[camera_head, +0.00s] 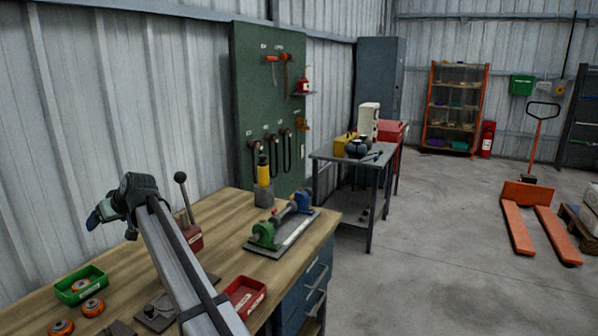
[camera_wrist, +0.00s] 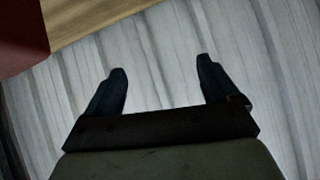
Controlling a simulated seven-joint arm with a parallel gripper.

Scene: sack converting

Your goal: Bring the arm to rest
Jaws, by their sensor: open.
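My gripper (camera_head: 110,226) is raised above the left part of the wooden workbench (camera_head: 225,210), in front of the corrugated wall. In the wrist view my gripper (camera_wrist: 161,66) has its two dark fingers spread wide apart. Nothing is between them; only the pale ribbed wall (camera_wrist: 160,40) shows there. My grey arm crosses the bench and hides part of its top.
On the bench are a green tray (camera_head: 80,285), orange-rimmed wheels (camera_head: 92,307), a red tray (camera_head: 244,296), a red lever tool (camera_head: 190,236) and a green-and-blue fixture (camera_head: 283,226). A green tool board (camera_head: 268,110) stands behind.

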